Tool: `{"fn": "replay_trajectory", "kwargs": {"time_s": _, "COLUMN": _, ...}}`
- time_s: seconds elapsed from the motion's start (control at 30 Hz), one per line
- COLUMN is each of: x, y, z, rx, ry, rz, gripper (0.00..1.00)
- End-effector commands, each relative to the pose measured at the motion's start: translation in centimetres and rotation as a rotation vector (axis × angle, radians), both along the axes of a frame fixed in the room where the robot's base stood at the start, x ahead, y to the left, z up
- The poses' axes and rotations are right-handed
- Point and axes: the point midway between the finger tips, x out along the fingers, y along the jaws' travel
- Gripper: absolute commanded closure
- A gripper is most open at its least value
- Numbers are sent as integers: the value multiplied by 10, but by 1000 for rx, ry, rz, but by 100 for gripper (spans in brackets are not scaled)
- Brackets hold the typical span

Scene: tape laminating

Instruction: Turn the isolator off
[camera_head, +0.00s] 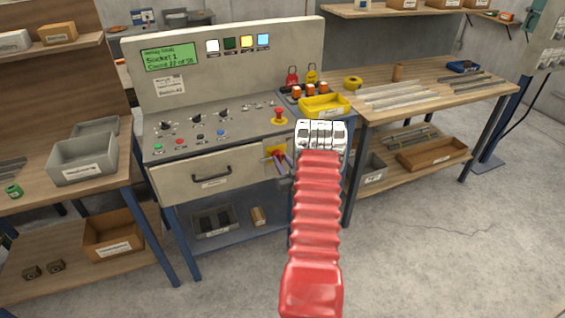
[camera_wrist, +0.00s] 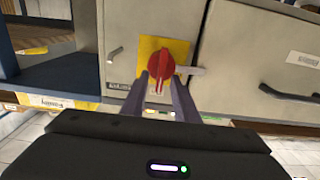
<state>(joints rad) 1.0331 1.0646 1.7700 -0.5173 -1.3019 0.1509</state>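The isolator is a red rotary handle (camera_wrist: 160,66) on a yellow plate (camera_wrist: 176,45) on the grey cabinet front in the wrist view. In the head view the yellow plate (camera_head: 270,150) sits right of the drawer, partly covered by my gripper (camera_head: 280,162). In the wrist view my gripper (camera_wrist: 161,80) is open, with one finger on each side of the handle's near end. The fingertips are very close to the handle; whether they touch it I cannot tell. The handle's grip points toward my gripper, roughly upright in the wrist view.
The drawer (camera_head: 211,179) with its dark handle is beside the isolator. A red emergency button (camera_head: 279,115) and a yellow tray (camera_head: 325,106) are above it. A small pin (camera_wrist: 116,52) and a pale rod (camera_wrist: 189,71) stick out near the plate.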

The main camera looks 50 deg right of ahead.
Motion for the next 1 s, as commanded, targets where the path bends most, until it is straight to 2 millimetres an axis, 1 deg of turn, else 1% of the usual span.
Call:
{"fn": "replay_trajectory", "kwargs": {"time_s": 0.17, "x": 0, "y": 0, "z": 0, "rx": 0, "ry": 0, "rz": 0, "gripper": 73}}
{"fn": "replay_trajectory", "kwargs": {"time_s": 0.5, "x": 0, "y": 0, "z": 0, "rx": 0, "ry": 0, "rz": 0, "gripper": 97}}
{"fn": "replay_trajectory", "kwargs": {"time_s": 0.57, "x": 0, "y": 0, "z": 0, "rx": 0, "ry": 0, "rz": 0, "gripper": 100}}
{"fn": "replay_trajectory", "kwargs": {"time_s": 1.0, "x": 0, "y": 0, "z": 0, "rx": 0, "ry": 0, "rz": 1, "gripper": 100}}
